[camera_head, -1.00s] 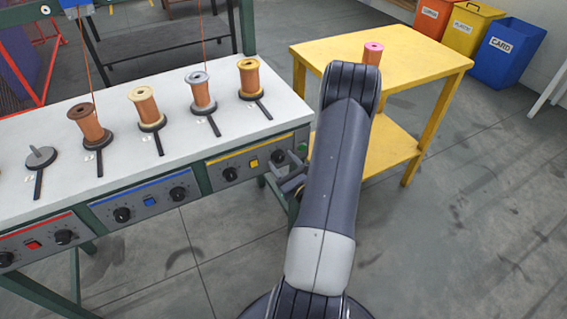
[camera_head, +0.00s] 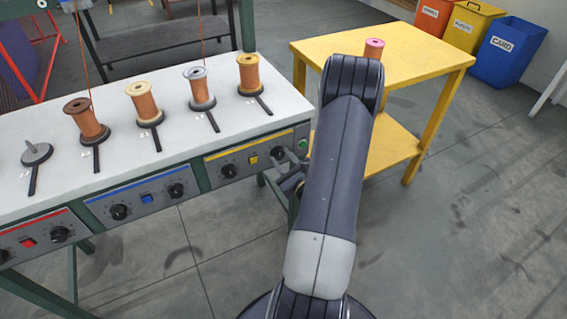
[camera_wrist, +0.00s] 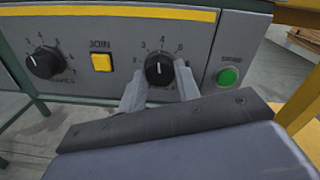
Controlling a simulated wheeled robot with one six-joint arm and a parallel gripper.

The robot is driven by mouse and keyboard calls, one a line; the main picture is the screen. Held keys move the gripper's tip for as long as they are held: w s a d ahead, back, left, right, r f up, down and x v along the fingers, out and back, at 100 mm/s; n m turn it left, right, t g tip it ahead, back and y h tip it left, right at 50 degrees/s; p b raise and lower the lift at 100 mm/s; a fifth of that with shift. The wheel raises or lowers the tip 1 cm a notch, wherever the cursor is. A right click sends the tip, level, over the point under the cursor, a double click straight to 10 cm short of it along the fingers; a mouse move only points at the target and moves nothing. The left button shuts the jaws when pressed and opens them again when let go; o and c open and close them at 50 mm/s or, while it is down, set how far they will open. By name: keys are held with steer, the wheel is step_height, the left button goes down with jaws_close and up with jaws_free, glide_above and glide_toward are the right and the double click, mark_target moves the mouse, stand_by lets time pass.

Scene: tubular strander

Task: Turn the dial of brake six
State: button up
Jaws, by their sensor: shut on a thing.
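The yellow-striped panel (camera_head: 240,163) is on the front of the bench. Its right dial (camera_wrist: 159,68) is black with a white pointer line that points roughly straight up, near the 4 on its scale. My gripper (camera_wrist: 160,82) has one finger on each side of this dial and is shut on it. In the head view my gripper (camera_head: 285,168) is at the right end of the panel, partly hidden by my arm. The panel's left dial (camera_wrist: 45,62) is free.
A yellow JOIN button (camera_wrist: 101,62) sits between the dials, and a green button (camera_wrist: 228,77) is just right of my gripper. Several spools stand on the white bench top (camera_head: 180,150). A yellow table (camera_head: 425,60) with a pink-topped spool (camera_head: 374,48) stands to the right.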

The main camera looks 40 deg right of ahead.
steer(key=n+b, duration=0.4)
steer(key=b, duration=0.1)
steer(key=shift+f, duration=0.3)
steer(key=n+b, duration=0.4)
steer(key=b, duration=0.1)
steer(key=shift+a+b, duration=0.1)
steer(key=shift+b, duration=0.2)
steer(key=n+b, duration=0.3)
steer(key=b, duration=0.3)
steer(key=shift+n+h, duration=0.3)
steer(key=shift+n, duration=0.1)
steer(key=n+b, duration=0.1)
steer(key=b, duration=0.1)
steer(key=shift+r+n+g+b, duration=0.1)
steer(key=shift+n+g+b, duration=0.2)
steer(key=shift+b, duration=0.1)
steer(key=shift+r, duration=0.1)
steer(key=o, duration=1)
